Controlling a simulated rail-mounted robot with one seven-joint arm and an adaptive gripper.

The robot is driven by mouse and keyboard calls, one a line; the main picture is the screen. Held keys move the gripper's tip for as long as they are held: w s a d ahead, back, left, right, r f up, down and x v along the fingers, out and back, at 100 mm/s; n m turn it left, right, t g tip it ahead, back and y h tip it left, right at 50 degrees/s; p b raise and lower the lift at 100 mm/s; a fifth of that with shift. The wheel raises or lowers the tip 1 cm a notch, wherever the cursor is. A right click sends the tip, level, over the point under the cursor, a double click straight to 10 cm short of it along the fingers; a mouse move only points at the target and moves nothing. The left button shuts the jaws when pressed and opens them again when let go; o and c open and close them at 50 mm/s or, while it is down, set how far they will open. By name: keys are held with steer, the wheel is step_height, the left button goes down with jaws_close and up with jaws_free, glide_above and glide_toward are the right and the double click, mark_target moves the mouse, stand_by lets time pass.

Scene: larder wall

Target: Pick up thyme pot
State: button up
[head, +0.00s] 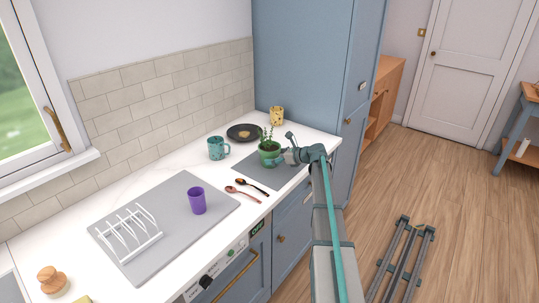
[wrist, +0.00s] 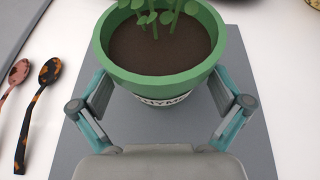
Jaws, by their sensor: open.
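The thyme pot (head: 269,158) is a green pot with dark soil and a leafy plant, standing upright on a grey mat (head: 282,176) on the counter. In the wrist view the pot (wrist: 160,75) fills the top middle, with a partly hidden label on its front. My gripper (wrist: 162,98) is open, with one finger on each side of the pot's near lower part. The left finger looks close to the pot; I cannot tell whether either finger touches it. In the head view my gripper (head: 283,157) is at the pot's right side.
Two spoons lie left of the mat, one pinkish (wrist: 14,78) and one tortoiseshell (wrist: 45,85). A teal speckled mug (head: 216,148), a dark plate (head: 243,132) and a yellow patterned cup (head: 277,115) stand behind. A purple cup (head: 197,201) and white rack (head: 127,232) are farther left.

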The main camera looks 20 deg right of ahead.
steer(key=shift+p+x, duration=0.3)
steer(key=shift+x, duration=1.25)
steer(key=shift+d+r, duration=0.1)
steer(key=c, duration=1.2)
steer(key=shift+r, duration=0.1)
